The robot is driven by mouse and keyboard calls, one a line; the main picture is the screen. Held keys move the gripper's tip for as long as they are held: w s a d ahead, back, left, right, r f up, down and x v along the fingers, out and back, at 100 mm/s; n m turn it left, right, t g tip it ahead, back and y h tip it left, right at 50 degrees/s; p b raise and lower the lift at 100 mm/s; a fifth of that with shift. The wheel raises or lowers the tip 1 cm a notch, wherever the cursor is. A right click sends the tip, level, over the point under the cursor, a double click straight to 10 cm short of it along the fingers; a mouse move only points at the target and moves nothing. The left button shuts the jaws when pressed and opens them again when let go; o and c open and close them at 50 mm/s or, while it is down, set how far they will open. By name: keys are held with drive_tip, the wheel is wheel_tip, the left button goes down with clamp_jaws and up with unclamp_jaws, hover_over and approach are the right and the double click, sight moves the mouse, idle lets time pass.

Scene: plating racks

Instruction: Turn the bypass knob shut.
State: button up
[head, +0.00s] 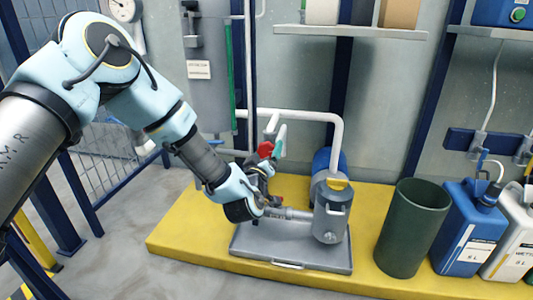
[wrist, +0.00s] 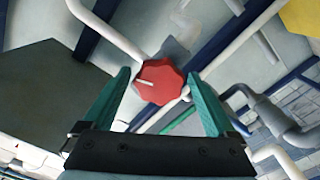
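The red knob (wrist: 158,82) is eight-sided, with a white mark running from its middle toward the left in the wrist view. It also shows small in the head view (head: 265,149), on the white pipework above the pump base. My gripper (wrist: 159,74) is open, with its two green fingers apart on the left and right of the knob in the wrist view. I cannot tell whether either finger touches the knob. In the head view my gripper (head: 264,166) is close by the knob, and its fingers are partly hidden.
A grey pump (head: 331,212) stands on a tray (head: 290,254) on the yellow plinth (head: 176,236). White pipe (head: 306,115) arches above it. A dark green bin (head: 411,229) and a blue canister (head: 466,232) stand to the right. Shelves (head: 350,32) hang above.

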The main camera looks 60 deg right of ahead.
drive_tip(key=shift+o, duration=0.4)
drive_tip(key=shift+s+a, duration=0.1)
drive_tip(key=shift+s+a, duration=0.1)
drive_tip(key=shift+a, duration=0.2)
drive_tip(key=p+v, duration=0.3)
drive_tip(key=v, duration=0.7)
